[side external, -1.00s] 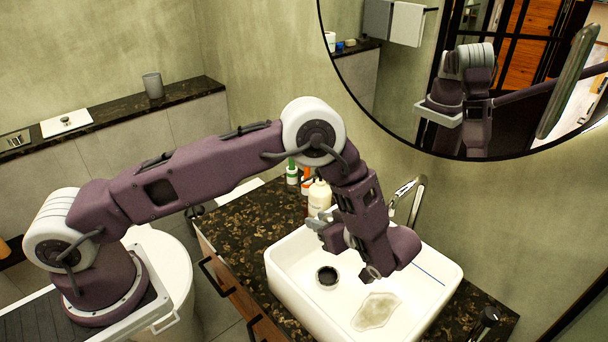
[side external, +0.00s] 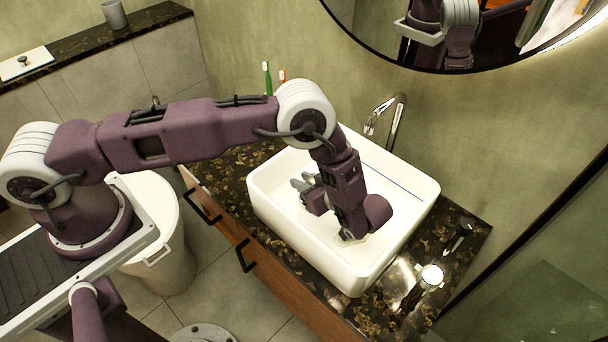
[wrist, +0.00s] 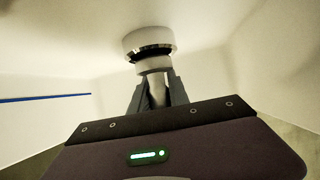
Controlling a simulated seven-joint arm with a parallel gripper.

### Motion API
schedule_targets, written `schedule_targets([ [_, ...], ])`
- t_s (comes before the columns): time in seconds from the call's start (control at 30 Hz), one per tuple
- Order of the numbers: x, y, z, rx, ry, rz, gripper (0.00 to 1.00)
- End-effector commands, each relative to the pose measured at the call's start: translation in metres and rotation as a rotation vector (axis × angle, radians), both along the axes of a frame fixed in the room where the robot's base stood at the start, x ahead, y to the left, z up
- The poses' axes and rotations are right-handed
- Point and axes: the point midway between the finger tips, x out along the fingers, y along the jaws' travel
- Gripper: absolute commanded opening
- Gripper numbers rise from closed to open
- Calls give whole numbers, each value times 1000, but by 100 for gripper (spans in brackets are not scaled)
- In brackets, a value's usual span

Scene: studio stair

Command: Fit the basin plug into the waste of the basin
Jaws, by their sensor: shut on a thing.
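My gripper (side external: 350,237) points down inside the white basin (side external: 262,200), low over its floor toward the near right part. In the wrist view my gripper (wrist: 156,82) is shut on the basin plug (wrist: 150,42), a pale round piece with a wider head and a dark band below it. The head points away from the fingers toward the pale basin surface. I cannot tell whether it touches that surface. The waste is not visible now; my arm covers part of the basin floor.
A curved chrome tap (side external: 396,120) stands behind the basin. A dark speckled counter (side external: 225,160) surrounds it, with a white-topped item (side external: 430,277) and a dark item (side external: 460,232) at the right. A blue line (side external: 395,178) runs along the basin's inner back wall. Toothbrushes (side external: 267,78) show behind my arm.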

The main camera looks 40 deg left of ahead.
Motion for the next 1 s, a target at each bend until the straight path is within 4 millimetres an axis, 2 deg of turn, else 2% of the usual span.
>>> schedule_targets([
  [0.17, 0, 0, 0, 0, 0, 0, 0],
  [0.2, 0, 0, 0, 0, 0, 0, 26],
  [0.3, 0, 0, 0, 0, 0, 0, 45],
  [0.33, 0, 0, 0, 0, 0, 0, 47],
  [0.9, 0, 0, 0, 0, 0, 0, 47],
  [1.0, 1, 0, 7, -1, -2, 0, 47],
])
